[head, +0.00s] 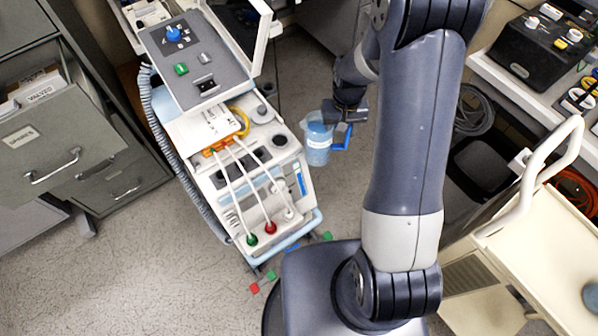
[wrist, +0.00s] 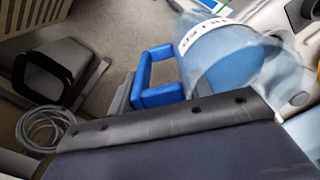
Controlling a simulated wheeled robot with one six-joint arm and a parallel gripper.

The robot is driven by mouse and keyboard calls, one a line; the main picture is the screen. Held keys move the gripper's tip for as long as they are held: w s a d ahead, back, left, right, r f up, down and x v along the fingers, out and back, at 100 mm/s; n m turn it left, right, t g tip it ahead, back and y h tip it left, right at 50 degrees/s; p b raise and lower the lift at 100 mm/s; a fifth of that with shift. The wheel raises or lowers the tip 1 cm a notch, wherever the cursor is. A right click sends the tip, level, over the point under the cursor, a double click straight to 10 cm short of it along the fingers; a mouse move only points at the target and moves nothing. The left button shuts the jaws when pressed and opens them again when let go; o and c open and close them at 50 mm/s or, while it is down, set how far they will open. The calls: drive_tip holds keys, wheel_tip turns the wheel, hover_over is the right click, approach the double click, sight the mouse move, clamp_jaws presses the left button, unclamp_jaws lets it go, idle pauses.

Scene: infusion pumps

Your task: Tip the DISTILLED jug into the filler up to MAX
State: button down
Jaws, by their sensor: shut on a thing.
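The jug (head: 318,142) is clear with a bluish tint, and its handle (head: 342,137) is blue. It hangs just right of the white machine (head: 240,150), apparently close to upright. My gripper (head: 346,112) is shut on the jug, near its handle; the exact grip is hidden. In the wrist view the jug (wrist: 235,55) shows blue contents and a white label band that I cannot read fully. A dark round opening (head: 280,140) on the machine's top, left of the jug, may be the filler. I cannot make out a MAX mark.
A hinged panel (head: 198,62) stands at the machine's back. Grey cabinets with an open drawer (head: 62,140) are on the left. A cream cart (head: 540,215) and a bench with devices (head: 545,45) are on the right. The floor left of the machine's front is mostly clear.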

drive_tip(key=shift+w+a+r, duration=0.15)
drive_tip(key=shift+w+a, duration=0.05)
drive_tip(key=shift+w, duration=0.05)
